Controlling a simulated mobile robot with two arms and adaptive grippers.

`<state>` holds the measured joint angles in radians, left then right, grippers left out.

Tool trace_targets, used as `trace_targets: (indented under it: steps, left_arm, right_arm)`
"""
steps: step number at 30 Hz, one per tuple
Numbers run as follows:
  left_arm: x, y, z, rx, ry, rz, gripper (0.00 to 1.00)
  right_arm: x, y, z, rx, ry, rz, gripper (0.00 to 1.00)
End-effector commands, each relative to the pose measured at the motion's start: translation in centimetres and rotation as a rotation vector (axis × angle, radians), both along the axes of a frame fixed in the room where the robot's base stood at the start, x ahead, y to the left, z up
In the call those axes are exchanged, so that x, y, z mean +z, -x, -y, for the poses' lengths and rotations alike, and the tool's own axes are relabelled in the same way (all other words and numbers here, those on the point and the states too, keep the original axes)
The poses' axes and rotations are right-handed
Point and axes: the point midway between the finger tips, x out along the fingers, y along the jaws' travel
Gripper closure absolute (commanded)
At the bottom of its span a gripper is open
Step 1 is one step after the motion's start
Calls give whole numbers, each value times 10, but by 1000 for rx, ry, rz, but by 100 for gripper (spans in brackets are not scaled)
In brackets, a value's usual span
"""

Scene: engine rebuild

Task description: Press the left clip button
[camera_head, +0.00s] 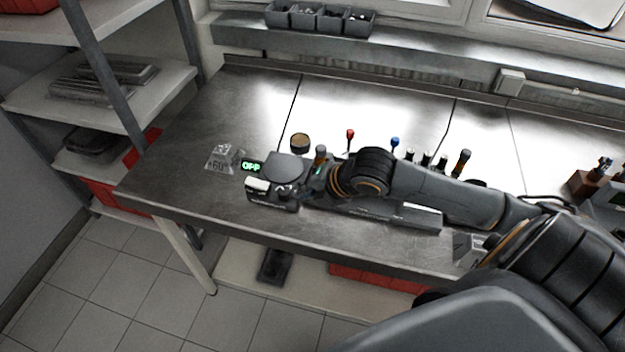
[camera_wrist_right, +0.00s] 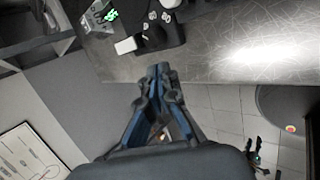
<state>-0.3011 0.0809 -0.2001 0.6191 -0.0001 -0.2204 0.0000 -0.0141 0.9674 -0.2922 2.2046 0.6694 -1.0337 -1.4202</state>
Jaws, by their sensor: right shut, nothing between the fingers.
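A dark device (camera_head: 273,204) with a white button (camera_head: 257,187) on its left end sits near the front edge of the bench. I cannot tell whether this is the left clip button. The white button (camera_wrist_right: 125,46) also shows in the right wrist view, left of and beyond my right fingertips. A small green-lit display (camera_head: 251,167) stands behind the button. My right gripper (camera_wrist_right: 158,70) is shut and empty, with its fingertips apart from the button in the picture. In the head view my right arm reaches in from the right and covers part of the device.
A metal block marked +60° (camera_head: 222,158) stands left of the device. A red-topped lever (camera_head: 350,138) and a blue-topped lever (camera_head: 395,145) rise behind my arm. The left part of the steel bench (camera_head: 180,150) is clear. Shelves (camera_head: 100,95) stand at the left.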

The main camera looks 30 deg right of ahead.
Motion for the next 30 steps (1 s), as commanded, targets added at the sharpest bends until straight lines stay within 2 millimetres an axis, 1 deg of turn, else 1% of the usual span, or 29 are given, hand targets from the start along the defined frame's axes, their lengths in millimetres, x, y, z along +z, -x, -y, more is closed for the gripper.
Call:
trace_targets:
  steps: [1,3,6,9,13,23,26,30]
  left_arm:
    - [0,0,0,0,0,0,60]
    - [0,0,0,-1,0,0,60]
    - [0,0,0,-1,0,0,60]
    - [0,0,0,-1,0,1,60]
    - [0,0,0,-1,1,1,60]
    - [-2,-1,1,-1,1,2,60]
    - [-7,-1,1,-1,0,2,60]
    - [-20,-1,1,0,0,2,60]
  right_arm:
    - [16,-15,18,80,84,49,100]
    - [35,-29,34,180,174,105,100]
    - [55,-42,51,275,269,162,100]
    - [67,-48,61,323,321,193,100]
    - [71,-50,64,342,339,202,100]
    - [68,-50,63,342,337,203,100]
    - [64,-50,63,341,337,202,100]
    - [53,-50,63,341,335,202,100]
